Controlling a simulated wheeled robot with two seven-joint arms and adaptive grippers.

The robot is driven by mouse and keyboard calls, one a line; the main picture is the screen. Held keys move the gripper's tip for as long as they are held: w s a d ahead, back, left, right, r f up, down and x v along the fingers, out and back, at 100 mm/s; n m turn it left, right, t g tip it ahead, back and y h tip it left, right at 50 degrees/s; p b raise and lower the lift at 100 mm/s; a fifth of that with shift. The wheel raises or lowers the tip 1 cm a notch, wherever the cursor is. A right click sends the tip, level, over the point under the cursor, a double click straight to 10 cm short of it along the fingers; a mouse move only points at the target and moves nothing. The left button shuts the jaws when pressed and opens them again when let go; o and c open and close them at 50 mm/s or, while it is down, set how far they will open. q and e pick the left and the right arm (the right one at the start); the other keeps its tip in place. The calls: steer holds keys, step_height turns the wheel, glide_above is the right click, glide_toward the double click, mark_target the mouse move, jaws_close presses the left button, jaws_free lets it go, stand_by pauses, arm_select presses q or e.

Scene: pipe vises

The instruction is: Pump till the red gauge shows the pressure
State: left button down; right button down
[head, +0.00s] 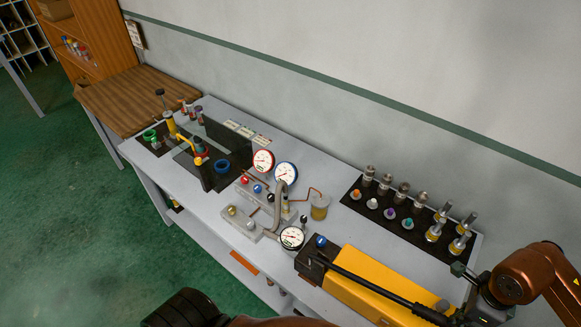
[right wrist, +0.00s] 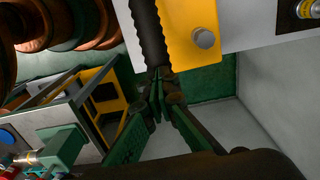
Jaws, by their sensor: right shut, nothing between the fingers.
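The red-rimmed gauge (head: 263,160) stands on the bench manifold; its needle is too small to read. A blue-rimmed gauge (head: 286,173) is beside it and a black-rimmed gauge (head: 291,238) is nearer. The yellow pump (head: 366,293) lies at the front right, its long black handle (head: 375,286) running along it toward my right gripper (head: 466,290). In the right wrist view, that gripper (right wrist: 158,82) is shut and empty, its green fingers together at the ribbed black grip (right wrist: 150,38); whether they touch it I cannot tell. My left gripper is out of view.
Valve blocks with coloured knobs (head: 245,180), copper pipes and a small jar (head: 320,207) crowd the bench middle. A black tray (head: 388,233) of metal fittings stands behind the pump. A vise area (head: 210,160) is at the left. The wall closes the back; green floor lies in front.

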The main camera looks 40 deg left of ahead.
steer(key=shift+d+f+b, duration=0.2)
steer(key=shift+f+b, duration=0.55)
steer(key=shift+f, duration=0.05)
steer(key=shift+d+f+b, duration=0.2)
steer(key=shift+f+b, duration=0.5)
steer(key=shift+f, duration=0.05)
steer(key=shift+d+f+b, duration=0.2)
steer(key=shift+f+b, duration=0.55)
steer(key=shift+f, duration=0.05)
steer(key=f+b, duration=0.4)
steer(key=f, duration=0.1)
steer(key=shift+d, duration=0.2)
steer(key=shift+r, duration=0.15)
steer(key=r+p, duration=0.1)
steer(key=r, duration=0.1)
steer(key=r+p, duration=0.1)
steer(key=r, duration=0.2)
steer(key=a+r+p, duration=0.1)
steer(key=r, duration=0.2)
steer(key=r+p, duration=0.1)
steer(key=r, duration=0.1)
steer(key=a+r+p, duration=0.1)
steer(key=r, duration=0.2)
steer(key=a+r+p, duration=0.1)
steer(key=r, duration=0.1)
steer(key=shift+r, duration=0.15)
steer(key=shift+d+f, duration=0.1)
steer(key=shift+f, duration=0.2)
